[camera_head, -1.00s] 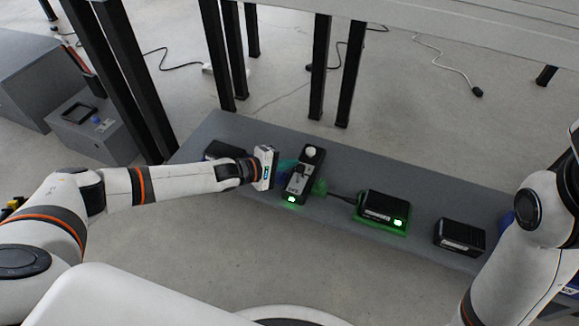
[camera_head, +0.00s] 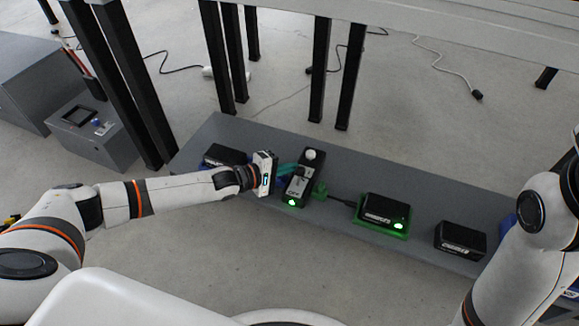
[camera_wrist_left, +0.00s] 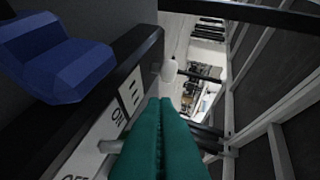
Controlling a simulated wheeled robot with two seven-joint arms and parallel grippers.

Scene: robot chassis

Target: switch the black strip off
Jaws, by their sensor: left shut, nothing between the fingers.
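The black strip (camera_head: 303,180) lies on a low grey bench, with a pale label, a white round knob (camera_head: 310,154) at its far end and a lit green light (camera_head: 291,202) at its near end. In the left wrist view its label (camera_wrist_left: 118,114) reads ON and, lower down, OFF; the knob (camera_wrist_left: 169,70) shows beyond. My left gripper (camera_head: 290,168) is at the strip's left side. Its teal fingers (camera_wrist_left: 160,105) are shut and empty, close over the label; I cannot tell whether they touch. My right gripper is out of view.
A black box on a green base (camera_head: 384,210), with a lit green light, is cabled to the strip. Another black box (camera_head: 460,238) stands to the right, and one (camera_head: 225,155) behind my left wrist. The grey bench (camera_head: 345,160) is clear behind the strip. Black posts (camera_head: 318,70) stand beyond.

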